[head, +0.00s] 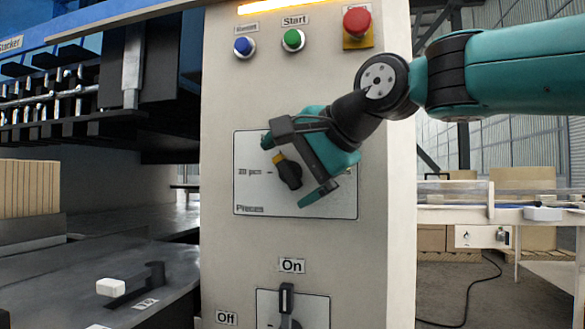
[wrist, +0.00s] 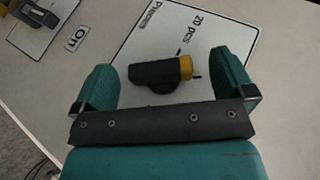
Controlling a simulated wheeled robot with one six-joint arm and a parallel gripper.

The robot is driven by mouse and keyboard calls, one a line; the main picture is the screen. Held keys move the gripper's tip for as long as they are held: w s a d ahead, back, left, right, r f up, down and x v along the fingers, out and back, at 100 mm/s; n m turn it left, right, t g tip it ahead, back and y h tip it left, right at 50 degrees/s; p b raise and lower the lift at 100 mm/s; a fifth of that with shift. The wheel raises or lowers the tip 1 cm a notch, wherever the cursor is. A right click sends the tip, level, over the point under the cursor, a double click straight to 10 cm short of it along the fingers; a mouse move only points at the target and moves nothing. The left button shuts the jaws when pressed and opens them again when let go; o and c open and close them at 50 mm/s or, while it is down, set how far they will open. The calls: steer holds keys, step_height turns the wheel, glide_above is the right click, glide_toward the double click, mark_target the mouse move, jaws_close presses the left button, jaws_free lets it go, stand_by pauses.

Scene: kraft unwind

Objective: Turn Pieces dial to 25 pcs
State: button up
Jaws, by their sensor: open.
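The Pieces dial is a black knob (head: 289,174) with a yellow pointer end, on a pale panel plate (head: 247,196) labelled Pieces. In the head view the yellow end points up and slightly left, above the "20 pcs" label. In the wrist view the knob (wrist: 158,74) lies between the fingers, with its yellow end close to a short tick mark whose label I cannot see. My gripper (head: 292,167) is open around the knob, with visible gaps on both sides; it also shows in the wrist view (wrist: 163,68). My gripper hides the plate's upper part.
Above the plate are a blue button (head: 243,46), a green Start button (head: 292,39) and a red stop button (head: 357,22). An On/Off switch (head: 286,300) sits below. A machine table (head: 110,270) stands at left, and a conveyor (head: 470,214) at right.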

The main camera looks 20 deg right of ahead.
mark_target(286, 170)
steer(key=shift+s+a+f+b, duration=0.2)
steer(key=shift+a+b, duration=0.1)
steer(key=shift+b, duration=0.8)
steer(key=s+b, duration=0.1)
steer(key=b, duration=0.2)
steer(key=a+b, duration=0.1)
steer(key=b, duration=0.1)
steer(key=shift+s+a+b, duration=0.15)
steer(key=shift+s+b, duration=0.2)
steer(key=shift+b, duration=0.05)
steer(key=shift+s, duration=0.15)
steer(key=shift+s+a+b, duration=0.8)
steer(key=shift+b, duration=0.35)
steer(key=shift+s+a+r, duration=0.15)
steer(key=shift+s+a, duration=0.05)
steer(key=shift+s, duration=0.15)
